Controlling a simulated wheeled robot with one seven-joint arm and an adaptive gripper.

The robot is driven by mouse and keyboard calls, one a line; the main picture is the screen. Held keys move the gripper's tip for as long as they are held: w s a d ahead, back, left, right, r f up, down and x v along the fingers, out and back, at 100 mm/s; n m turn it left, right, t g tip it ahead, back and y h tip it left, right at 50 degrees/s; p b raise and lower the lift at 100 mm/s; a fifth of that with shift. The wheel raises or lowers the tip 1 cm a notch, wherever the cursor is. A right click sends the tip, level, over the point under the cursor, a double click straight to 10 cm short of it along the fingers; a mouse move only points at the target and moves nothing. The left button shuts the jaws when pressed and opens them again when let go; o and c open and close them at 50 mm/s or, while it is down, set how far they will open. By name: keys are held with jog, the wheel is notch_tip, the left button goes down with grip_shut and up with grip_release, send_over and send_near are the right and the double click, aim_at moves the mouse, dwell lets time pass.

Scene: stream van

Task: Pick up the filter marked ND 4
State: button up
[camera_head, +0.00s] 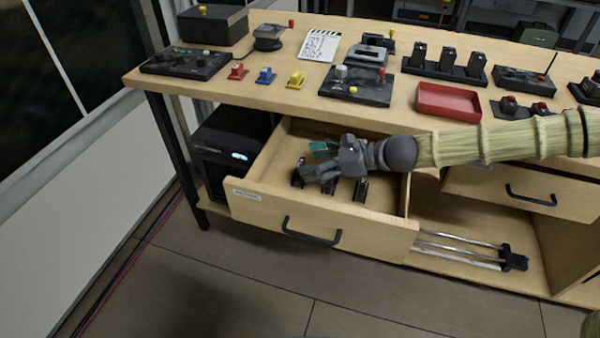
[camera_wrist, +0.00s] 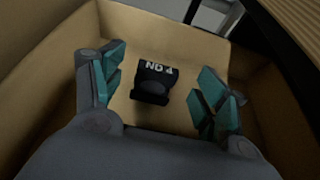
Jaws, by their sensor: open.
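A black filter (camera_wrist: 153,82) with a white label lies on the drawer floor in the wrist view. In the head view my gripper (camera_head: 316,165) is inside the open drawer (camera_head: 320,217), over small black pieces. One dark piece (camera_head: 361,189) stands to the right of it. The gripper partly hides the others, and their labels are too small to read.
The drawer's wooden walls (camera_wrist: 62,62) surround the gripper closely. The tabletop (camera_head: 222,85) above holds a red tray (camera_head: 447,101), control panels and coloured connectors. A shelf with metal rods (camera_head: 460,248) is at lower right. The floor in front is clear.

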aim_at(300, 163)
jog(key=shift+x, duration=1.6)
jog(key=c, duration=1.1)
